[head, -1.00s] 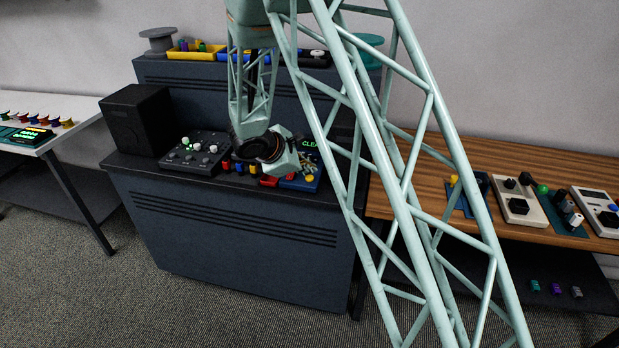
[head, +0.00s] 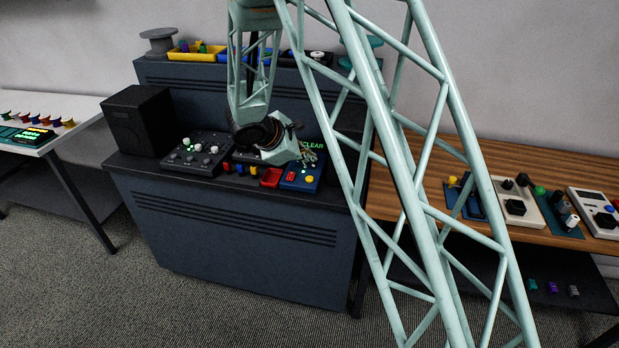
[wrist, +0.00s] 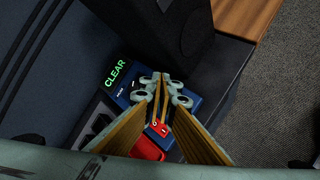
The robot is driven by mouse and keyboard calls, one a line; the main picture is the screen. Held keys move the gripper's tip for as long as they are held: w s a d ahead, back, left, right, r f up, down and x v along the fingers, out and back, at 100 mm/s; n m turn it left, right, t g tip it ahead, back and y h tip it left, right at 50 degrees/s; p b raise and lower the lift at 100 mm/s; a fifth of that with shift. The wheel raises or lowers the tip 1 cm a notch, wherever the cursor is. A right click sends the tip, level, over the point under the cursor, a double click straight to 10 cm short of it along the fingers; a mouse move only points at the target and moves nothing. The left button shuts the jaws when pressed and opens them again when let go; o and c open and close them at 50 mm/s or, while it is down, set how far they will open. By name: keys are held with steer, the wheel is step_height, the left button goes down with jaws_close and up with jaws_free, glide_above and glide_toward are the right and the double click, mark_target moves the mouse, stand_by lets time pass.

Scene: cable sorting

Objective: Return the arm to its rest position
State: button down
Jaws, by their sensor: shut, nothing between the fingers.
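My gripper (head: 308,157) hangs over the right end of the dark blue console (head: 230,222), above and behind a small blue box with a red button (head: 303,174). Its fingers are shut with nothing held. In the wrist view my gripper (wrist: 160,82) points down at the same blue box (wrist: 192,98), with its fingers together. My pale green lattice arm crosses the middle of the head view and hides part of the console's right side.
A red tray (head: 271,177), a knob panel (head: 196,153) and a black speaker box (head: 140,121) stand on the console. Yellow (head: 196,52) and blue bins sit on its upper shelf. A wooden table (head: 545,165) with devices is at right, a white table (head: 62,118) at left.

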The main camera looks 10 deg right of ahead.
stand_by(0.8)
steer(key=s+d+r+m+g, duration=0.1)
steer(key=s+d+r+m, duration=0.2)
steer(key=s+r, duration=0.5)
steer(key=s+d+r+m+g+y, duration=0.1)
steer(key=s+d+r+m, duration=0.2)
steer(key=s+r, duration=0.55)
steer(key=s+d+r+m+g, duration=0.1)
steer(key=s+d+r+m, duration=0.2)
steer(key=s+r, duration=0.5)
steer(key=s+a+r+m+y, duration=0.1)
steer(key=s+a+m+y, duration=0.1)
steer(key=s, duration=0.8)
steer(key=s+a+r+m+t+y, duration=0.1)
steer(key=s+a+m+y, duration=0.1)
steer(key=s, duration=0.9)
steer(key=s+a+r+m+y, duration=0.1)
steer(key=s+a, duration=0.4)
steer(key=s, duration=0.6)
steer(key=m+y, duration=0.1)
steer(key=m, duration=0.1)
steer(key=shift+r+m, duration=0.3)
